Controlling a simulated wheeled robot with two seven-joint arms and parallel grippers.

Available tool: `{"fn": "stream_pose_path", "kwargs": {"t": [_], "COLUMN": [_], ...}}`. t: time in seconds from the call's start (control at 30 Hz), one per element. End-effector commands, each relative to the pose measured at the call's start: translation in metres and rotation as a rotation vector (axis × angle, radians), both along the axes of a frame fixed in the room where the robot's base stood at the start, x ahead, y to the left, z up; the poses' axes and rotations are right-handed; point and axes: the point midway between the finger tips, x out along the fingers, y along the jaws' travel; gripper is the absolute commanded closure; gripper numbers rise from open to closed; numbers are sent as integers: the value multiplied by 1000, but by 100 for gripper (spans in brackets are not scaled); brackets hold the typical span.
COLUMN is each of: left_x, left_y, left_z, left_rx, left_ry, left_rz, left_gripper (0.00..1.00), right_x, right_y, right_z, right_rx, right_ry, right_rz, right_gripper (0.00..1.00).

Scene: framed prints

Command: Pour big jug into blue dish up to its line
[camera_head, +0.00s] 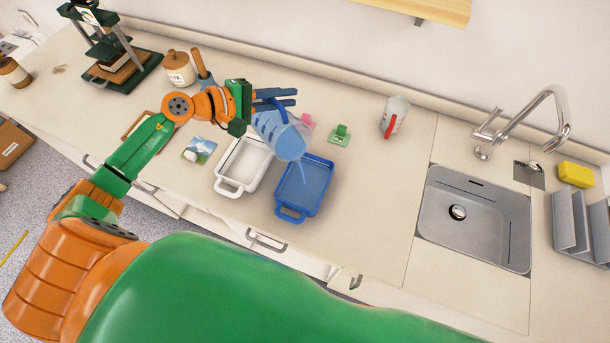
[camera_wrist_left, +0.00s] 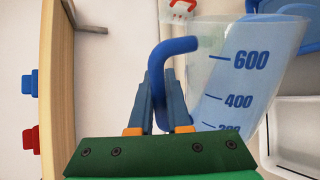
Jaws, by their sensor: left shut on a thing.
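My left gripper (camera_head: 276,100) is shut on the blue handle (camera_wrist_left: 165,62) of the big clear jug (camera_head: 281,138). The jug is tilted above the blue dish (camera_head: 318,204), and a thin pale stream falls from its lip into the dish. In the left wrist view the jug (camera_wrist_left: 248,70) shows blue marks including 600 and 400, with bluish liquid inside. The blue dish stands on the counter, its inside bluish; I cannot make out its line or liquid level. My right gripper is not in view.
A white dish (camera_head: 222,186) stands just left of the blue one. A smaller red-handled jug (camera_head: 396,113), a green item (camera_head: 340,134) and a pink item (camera_head: 307,121) stand behind. The sink (camera_head: 475,222) is at right. Counter between the blue dish and sink is clear.

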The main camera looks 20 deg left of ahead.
Motion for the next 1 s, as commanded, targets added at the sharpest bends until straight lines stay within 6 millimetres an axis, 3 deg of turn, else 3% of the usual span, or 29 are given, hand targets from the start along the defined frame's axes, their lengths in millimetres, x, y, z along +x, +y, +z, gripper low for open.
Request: {"fn": "stream_pose_path", "kwargs": {"t": [1.0], "left_x": [-5], "left_y": [-8], "left_z": [1], "left_rx": [43], "left_ry": [-32], "left_rz": [-2], "left_gripper": [100], "right_x": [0], "right_y": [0], "right_z": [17], "right_rx": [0], "right_ry": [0], "right_rz": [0], "right_gripper": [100]}}
